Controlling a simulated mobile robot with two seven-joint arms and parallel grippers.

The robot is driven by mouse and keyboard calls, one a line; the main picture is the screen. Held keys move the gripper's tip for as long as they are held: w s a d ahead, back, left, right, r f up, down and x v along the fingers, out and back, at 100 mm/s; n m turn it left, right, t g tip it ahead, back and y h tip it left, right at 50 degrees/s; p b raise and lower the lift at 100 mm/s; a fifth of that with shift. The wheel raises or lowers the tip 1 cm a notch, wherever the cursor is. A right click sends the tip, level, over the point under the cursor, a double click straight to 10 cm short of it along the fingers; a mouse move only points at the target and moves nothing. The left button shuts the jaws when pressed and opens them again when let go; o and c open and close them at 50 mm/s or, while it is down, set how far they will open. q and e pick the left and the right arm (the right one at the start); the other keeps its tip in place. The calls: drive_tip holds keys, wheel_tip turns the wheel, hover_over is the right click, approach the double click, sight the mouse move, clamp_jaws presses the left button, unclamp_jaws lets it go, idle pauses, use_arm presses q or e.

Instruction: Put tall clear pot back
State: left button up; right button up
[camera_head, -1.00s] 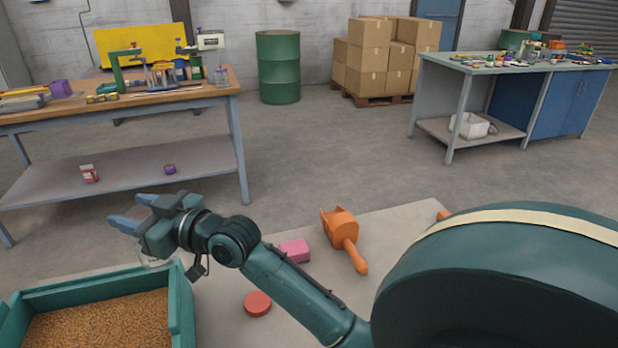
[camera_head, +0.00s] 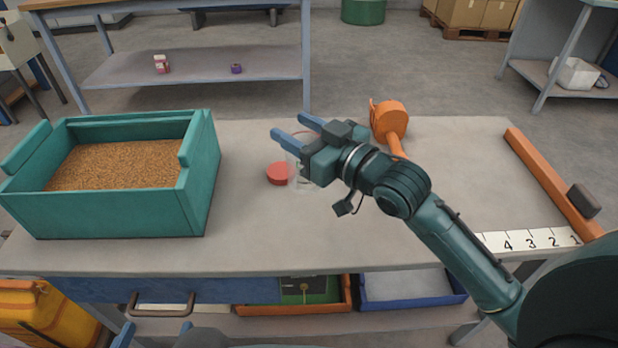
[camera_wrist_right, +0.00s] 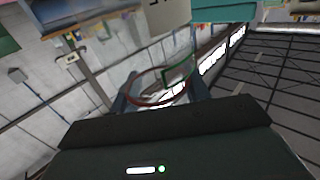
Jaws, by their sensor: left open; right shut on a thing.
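The tall clear pot (camera_head: 303,179) is see-through, and only its faint outline shows below my right gripper (camera_head: 289,127). That gripper is shut on it above the bench. In the right wrist view, a round reddish rim (camera_wrist_right: 136,99) shows between the two fingers of the right gripper (camera_wrist_right: 160,90). My left gripper (camera_head: 156,331) is open at the bottom edge of the head view, mostly cut off, low in front of the bench.
A teal bin (camera_head: 110,215) of brown grain stands on the bench (camera_head: 250,240) at left. An orange scoop (camera_head: 390,122) lies behind my right arm. An orange bar (camera_head: 550,180) and a numbered strip (camera_head: 530,239) are at right. The bench's front middle is clear.

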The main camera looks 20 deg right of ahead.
use_arm(q)
drive_tip(key=shift+w+d+f+m+b, duration=0.1)
drive_tip(key=shift+d+f+m+b, duration=0.1)
drive_tip(key=shift+f+b, duration=0.3)
drive_tip(key=shift+w+d+f+m+b, duration=0.1)
drive_tip(key=shift+d+f+b, duration=0.15)
drive_tip(key=shift+f, duration=0.3)
use_arm(e)
drive_tip(key=shift+f, duration=3.05)
drive_tip(key=shift+f, duration=0.15)
drive_tip(key=o, duration=1.3)
use_arm(q)
drive_tip(key=shift+f, duration=0.1)
use_arm(e)
drive_tip(key=shift+s+d, duration=0.1)
use_arm(q)
drive_tip(key=shift+s+a+r+p, duration=0.1)
drive_tip(key=shift+a+r+p, duration=0.1)
drive_tip(key=shift+r+p, duration=0.15)
use_arm(e)
drive_tip(key=v, duration=1.1)
drive_tip(key=shift+s+d, duration=0.1)
drive_tip(key=shift+s, duration=0.3)
use_arm(q)
drive_tip(key=shift+d+r, duration=0.1)
